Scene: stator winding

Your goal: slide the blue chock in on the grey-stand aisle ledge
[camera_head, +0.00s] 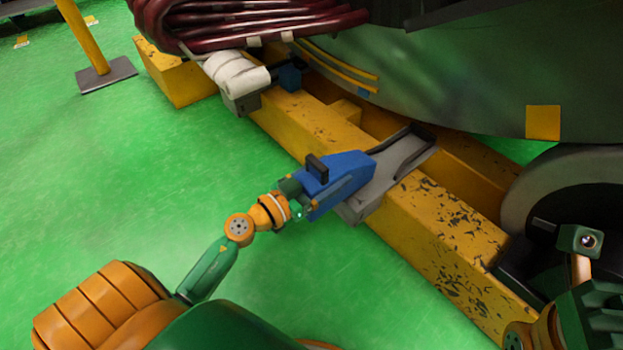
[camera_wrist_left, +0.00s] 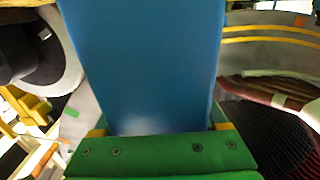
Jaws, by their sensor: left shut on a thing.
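The blue chock (camera_head: 345,172), with a black handle on top, is at the near end of a grey ledge (camera_head: 398,160) on the yellow beam. Its tip lies over or on the ledge's near part; contact is unclear. My left gripper (camera_head: 304,194) is shut on the chock's near end. In the left wrist view the chock (camera_wrist_left: 145,65) fills the middle, between the yellow-edged fingers. The ledge's far part is bare up to a dark raised end. My right gripper is partly in view at the lower right (camera_head: 545,262), mostly dark and cut off; its jaws are unclear.
A large drum (camera_head: 450,85) curves above the yellow beam (camera_head: 440,225). Farther along the beam are a grey block (camera_head: 240,100) with a white roll and another blue piece (camera_head: 289,77). Dark red cables (camera_head: 250,25) hang above.

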